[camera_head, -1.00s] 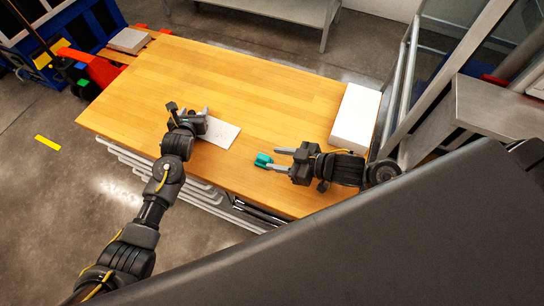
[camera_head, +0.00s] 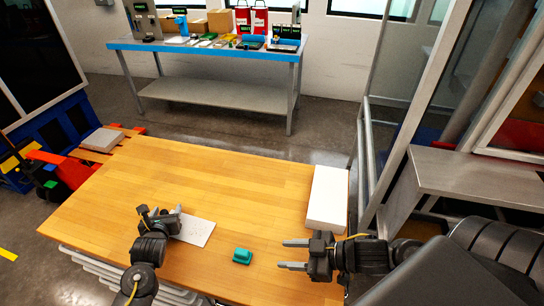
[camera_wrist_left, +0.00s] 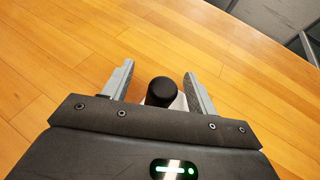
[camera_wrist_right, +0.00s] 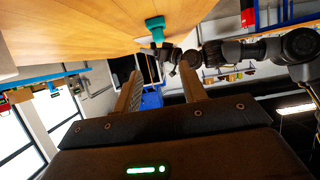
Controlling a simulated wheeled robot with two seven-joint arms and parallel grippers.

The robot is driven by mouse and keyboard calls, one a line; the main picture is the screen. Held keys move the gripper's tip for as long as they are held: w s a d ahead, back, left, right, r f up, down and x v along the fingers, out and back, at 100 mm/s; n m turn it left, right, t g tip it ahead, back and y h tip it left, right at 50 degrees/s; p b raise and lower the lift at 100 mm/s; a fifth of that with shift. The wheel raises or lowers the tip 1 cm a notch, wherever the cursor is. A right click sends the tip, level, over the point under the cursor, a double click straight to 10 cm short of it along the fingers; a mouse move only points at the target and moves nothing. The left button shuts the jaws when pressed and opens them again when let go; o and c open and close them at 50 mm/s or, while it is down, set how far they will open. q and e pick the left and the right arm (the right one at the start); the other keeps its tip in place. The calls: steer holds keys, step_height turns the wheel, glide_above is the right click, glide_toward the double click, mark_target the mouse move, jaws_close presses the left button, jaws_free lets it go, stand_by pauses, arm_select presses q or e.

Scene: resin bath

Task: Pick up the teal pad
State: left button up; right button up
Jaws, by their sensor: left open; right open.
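The teal pad (camera_head: 242,256) lies on the wooden table near its front edge, between my two grippers. It also shows at the top of the right wrist view (camera_wrist_right: 155,25). My right gripper (camera_head: 281,254) is open and empty, to the right of the pad with a gap between fingertips and pad. My left gripper (camera_head: 161,211) is open, to the left of the pad, by a thin white sheet or plate (camera_head: 197,231). In the left wrist view a black round knob (camera_wrist_left: 161,91) shows between its fingers, with something white behind it.
A white block (camera_head: 327,196) lies at the table's right side. The wooden table (camera_head: 230,180) is clear in the middle and at the back. A metal frame and grey bench (camera_head: 480,178) stand to the right. A blue-edged workbench (camera_head: 200,48) stands far behind.

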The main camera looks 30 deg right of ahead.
steer(key=o, duration=0.6)
steer(key=shift+c, duration=0.2)
steer(key=w+a+r+n+t+y, duration=0.1)
steer(key=w+a+r+n+y, duration=0.1)
steer(key=w+a+r, duration=0.35)
steer(key=w+a+r+n+t+y, duration=0.1)
steer(key=w+a+r+n+y, duration=0.15)
steer(key=w+r, duration=0.55)
steer(key=s+a+r+n+g+y, duration=0.1)
steer(key=s+a+r+n+g, duration=0.15)
steer(key=a+n, duration=0.35)
steer(key=s+a+r+n+g, duration=0.1)
steer(key=a+r+n+g, duration=0.25)
steer(key=a+n, duration=0.25)
steer(key=s+a+r+n+g+y, duration=0.1)
steer(key=a+r+n+g, duration=0.25)
steer(key=a+n, duration=0.2)
step_height(320, 180, down, 8)
steer(key=s+r+n+g+h, duration=0.1)
steer(key=n+g+h, duration=0.1)
steer(key=n+h, duration=0.8)
steer(key=w+d+f+n+h, duration=0.1)
steer(key=d+f+n+h, duration=0.2)
steer(key=d+f+n, duration=0.2)
steer(key=d+f+n+h, duration=0.3)
steer(key=d+f+n, duration=0.2)
steer(key=d+n, duration=0.6)
steer(key=n, duration=0.6)
steer(key=shift+w, duration=0.4)
